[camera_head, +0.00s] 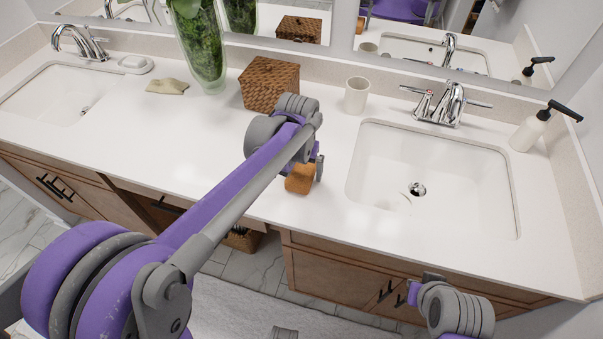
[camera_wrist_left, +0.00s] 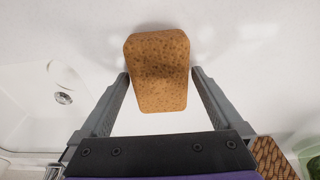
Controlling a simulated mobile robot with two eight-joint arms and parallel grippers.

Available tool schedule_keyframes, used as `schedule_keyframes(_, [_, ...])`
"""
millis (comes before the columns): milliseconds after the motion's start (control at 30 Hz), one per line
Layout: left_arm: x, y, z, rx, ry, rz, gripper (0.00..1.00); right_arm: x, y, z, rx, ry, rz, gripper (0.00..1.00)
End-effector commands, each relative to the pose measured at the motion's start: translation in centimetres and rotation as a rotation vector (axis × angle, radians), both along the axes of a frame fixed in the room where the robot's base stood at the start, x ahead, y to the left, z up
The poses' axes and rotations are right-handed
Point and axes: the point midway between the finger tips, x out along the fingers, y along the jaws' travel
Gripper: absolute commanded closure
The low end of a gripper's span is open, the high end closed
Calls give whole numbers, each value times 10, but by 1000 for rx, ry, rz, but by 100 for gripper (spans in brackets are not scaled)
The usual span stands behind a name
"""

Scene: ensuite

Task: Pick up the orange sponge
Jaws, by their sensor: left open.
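The orange sponge (camera_head: 299,181) lies on the white countertop near its front edge, left of the right-hand sink. In the left wrist view the sponge (camera_wrist_left: 158,72) is a porous orange-brown block. My left gripper (camera_head: 308,172) is over the counter at the sponge and partly covers it in the head view.
A woven basket (camera_head: 268,84), a white cup (camera_head: 357,95) and a glass vase (camera_head: 200,45) stand behind. The right sink (camera_head: 432,175) and soap dispenser (camera_head: 531,130) are to the right. The counter's left middle is clear.

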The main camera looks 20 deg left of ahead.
Motion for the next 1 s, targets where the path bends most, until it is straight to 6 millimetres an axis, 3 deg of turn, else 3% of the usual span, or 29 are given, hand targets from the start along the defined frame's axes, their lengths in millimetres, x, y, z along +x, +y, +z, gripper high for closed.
schedule_keyframes(267, [0,0,-3,0,0,0,2,0,0,0,0,0,0,100])
schedule_keyframes(667, [0,0,-2,0,0,0,72,0,0,0,0,0,0,100])
schedule_keyframes(867, [0,0,-2,0,0,0,72,0,0,0,0,0,0,100])
schedule_keyframes(1000, [0,0,9,0,0,0,72,0,0,1,0,0,0,100])
